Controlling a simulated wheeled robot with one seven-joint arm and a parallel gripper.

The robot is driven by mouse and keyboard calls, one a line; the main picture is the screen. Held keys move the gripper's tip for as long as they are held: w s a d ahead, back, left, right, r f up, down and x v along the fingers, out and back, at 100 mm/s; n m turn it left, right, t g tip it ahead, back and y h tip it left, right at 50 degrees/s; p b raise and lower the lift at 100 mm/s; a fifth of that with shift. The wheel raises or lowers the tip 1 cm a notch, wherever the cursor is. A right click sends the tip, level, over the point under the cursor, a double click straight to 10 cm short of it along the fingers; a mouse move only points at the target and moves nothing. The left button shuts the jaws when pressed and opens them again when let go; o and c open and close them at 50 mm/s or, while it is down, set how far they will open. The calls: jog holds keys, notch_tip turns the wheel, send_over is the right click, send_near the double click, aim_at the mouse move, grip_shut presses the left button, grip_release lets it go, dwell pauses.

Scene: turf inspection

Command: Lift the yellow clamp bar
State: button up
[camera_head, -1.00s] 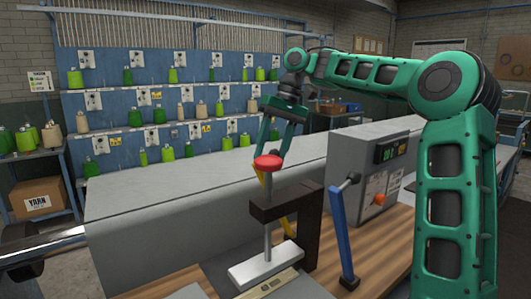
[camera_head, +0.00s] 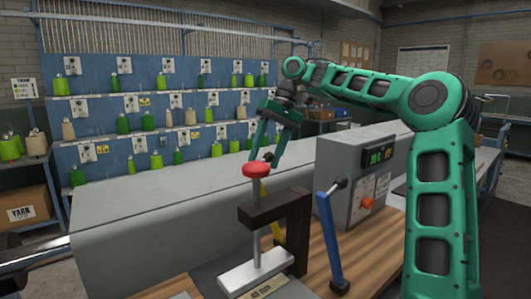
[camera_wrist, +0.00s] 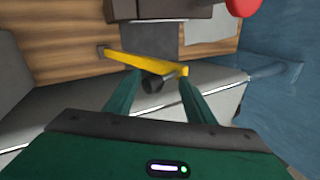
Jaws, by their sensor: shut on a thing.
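The yellow clamp bar (camera_wrist: 145,58) runs across the wrist view from a pivot on the wood side to my fingers. My gripper (camera_wrist: 160,74) is shut on this end of the bar. In the head view my gripper (camera_head: 265,160) is just above and behind the red knob (camera_head: 257,170) on a metal post. There the lower part of the yellow bar (camera_head: 277,231) shows behind the dark bracket (camera_head: 263,208); its upper part is mostly hidden.
A blue lever (camera_head: 328,240) stands right of the bracket, close to a grey control box (camera_head: 352,170) with a display. A long grey machine cover (camera_head: 170,205) lies behind. Racks of green and beige yarn cones stand at the back.

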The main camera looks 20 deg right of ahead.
jog(key=shift+s+d+f, duration=0.2)
jog(key=shift+d+f, duration=0.45)
jog(key=o, duration=1.3)
jog(key=shift+w+d+f, duration=0.1)
jog(key=shift+w+d, duration=0.05)
jog(key=shift+c, duration=0.3)
jog(key=shift+a, duration=0.2)
jog(key=shift+c, duration=0.4)
